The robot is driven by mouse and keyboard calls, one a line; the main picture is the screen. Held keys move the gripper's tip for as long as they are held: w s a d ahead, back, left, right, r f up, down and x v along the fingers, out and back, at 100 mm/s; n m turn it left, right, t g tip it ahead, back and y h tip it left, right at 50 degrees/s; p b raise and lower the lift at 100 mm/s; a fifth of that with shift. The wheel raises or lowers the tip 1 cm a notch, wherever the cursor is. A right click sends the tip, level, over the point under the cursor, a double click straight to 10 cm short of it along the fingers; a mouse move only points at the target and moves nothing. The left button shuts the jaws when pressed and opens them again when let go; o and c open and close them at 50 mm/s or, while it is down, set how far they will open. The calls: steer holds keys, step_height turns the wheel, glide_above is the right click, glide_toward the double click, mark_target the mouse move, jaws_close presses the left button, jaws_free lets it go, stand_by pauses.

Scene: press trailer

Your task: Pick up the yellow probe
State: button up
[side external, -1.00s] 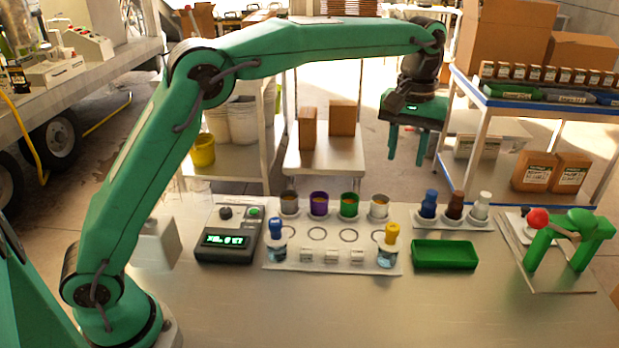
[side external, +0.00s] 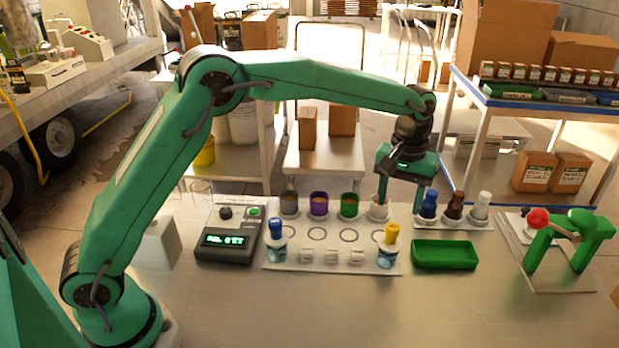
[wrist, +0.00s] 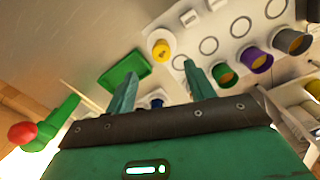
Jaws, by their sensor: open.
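The yellow probe (side external: 391,233) stands upright in a clear jar of bluish liquid at the right front of the white tray (side external: 340,266). In the wrist view the yellow probe (wrist: 161,48) shows from above, beyond the fingertips. My gripper (side external: 401,205) is open and empty, above and behind the yellow probe, near the rightmost metal cup and the blue-capped bottle. In the wrist view my gripper's two fingers (wrist: 163,78) are spread apart. Nothing is between the fingertips and the probe in that view.
A blue probe (side external: 276,229) stands in the left jar. Several cups with coloured rims (side external: 319,203) line the back of the tray. A green tray (side external: 444,254) lies to the right, then a green stand with a red ball (side external: 538,218). A meter (side external: 228,240) sits at left. The front table is clear.

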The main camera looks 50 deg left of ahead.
mark_target(393, 226)
steer(key=shift+f, duration=1.9)
steer(key=shift+s+a+f, duration=0.1)
steer(key=shift+f, duration=2.5)
steer(key=c, duration=1.1)
steer(key=shift+r, duration=0.1)
